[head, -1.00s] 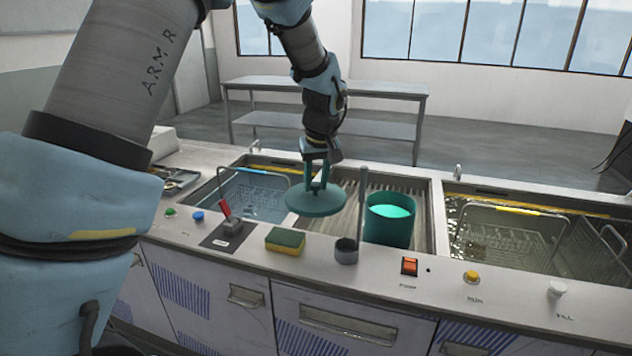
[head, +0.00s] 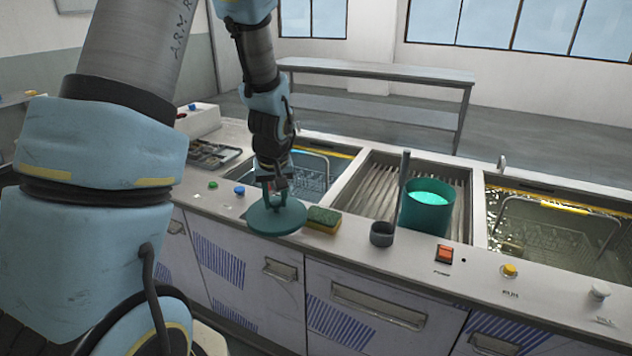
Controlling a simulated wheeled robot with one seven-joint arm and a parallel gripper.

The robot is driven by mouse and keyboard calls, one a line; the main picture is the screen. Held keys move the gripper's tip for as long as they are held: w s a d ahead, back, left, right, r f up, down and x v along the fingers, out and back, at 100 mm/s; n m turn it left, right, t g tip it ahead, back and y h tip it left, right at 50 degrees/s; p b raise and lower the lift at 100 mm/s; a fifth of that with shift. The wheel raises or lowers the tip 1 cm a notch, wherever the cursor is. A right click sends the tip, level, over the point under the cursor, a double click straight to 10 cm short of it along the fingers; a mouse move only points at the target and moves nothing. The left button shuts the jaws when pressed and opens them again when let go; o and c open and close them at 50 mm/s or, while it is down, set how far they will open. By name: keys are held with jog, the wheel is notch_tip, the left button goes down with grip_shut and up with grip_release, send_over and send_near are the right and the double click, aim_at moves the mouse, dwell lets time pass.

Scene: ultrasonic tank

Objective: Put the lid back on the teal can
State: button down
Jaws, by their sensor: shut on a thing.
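The teal can (head: 424,215) stands open on the ribbed drain section between the two tanks, with bright teal contents showing inside. My gripper (head: 276,200) is shut on the teal lid (head: 270,220), a round disc held about level, left of the can and well apart from it. The lid appears over the front counter near the sponge and hides the red-handled switch area. I cannot tell whether the lid touches the counter.
A yellow-green sponge (head: 323,220) lies just right of the lid. Tanks with wire baskets (head: 545,228) lie either side. An orange-red switch (head: 444,254) is in front of the can.

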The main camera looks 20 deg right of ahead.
jog(key=w+a+f, duration=0.1)
jog(key=a+f, duration=0.3)
jog(key=a, duration=0.6)
jog(key=w+a+f+n, duration=0.1)
jog(key=a+f, duration=0.3)
jog(key=a, duration=0.6)
jog(key=shift+w+a, duration=0.2)
jog(key=shift+a, duration=0.15)
